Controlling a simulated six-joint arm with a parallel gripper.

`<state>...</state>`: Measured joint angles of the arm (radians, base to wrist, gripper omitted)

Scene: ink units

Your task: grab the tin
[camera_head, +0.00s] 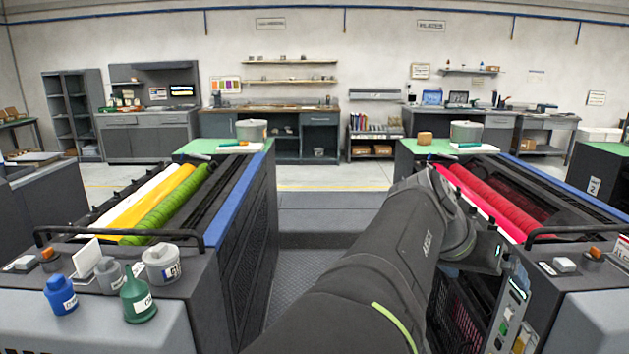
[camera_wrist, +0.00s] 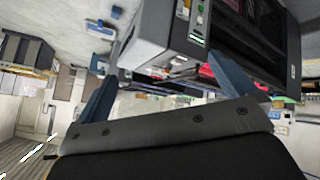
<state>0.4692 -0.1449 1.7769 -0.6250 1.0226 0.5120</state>
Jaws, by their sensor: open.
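A white-grey tin (camera_head: 162,264) with a printed label stands on the left ink unit, at its near end. Other lidded tins stand on the green tops farther back, one on the left unit (camera_head: 251,131) and one on the right unit (camera_head: 465,132). I cannot tell which of them the task means. My gripper (camera_wrist: 172,72) shows in the wrist view with its two blue fingers wide apart and nothing between them. In the head view my arm reaches over the aisle to the right unit, far from the near tin; the fingers are not clearly visible there. No tin is clear in the wrist view.
Beside the near tin stand a grey container (camera_head: 108,274), a blue bottle (camera_head: 61,295) and a green bottle (camera_head: 138,297). A black rail (camera_head: 120,232) runs behind them. The right unit (camera_head: 585,310) stands close to my arm.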

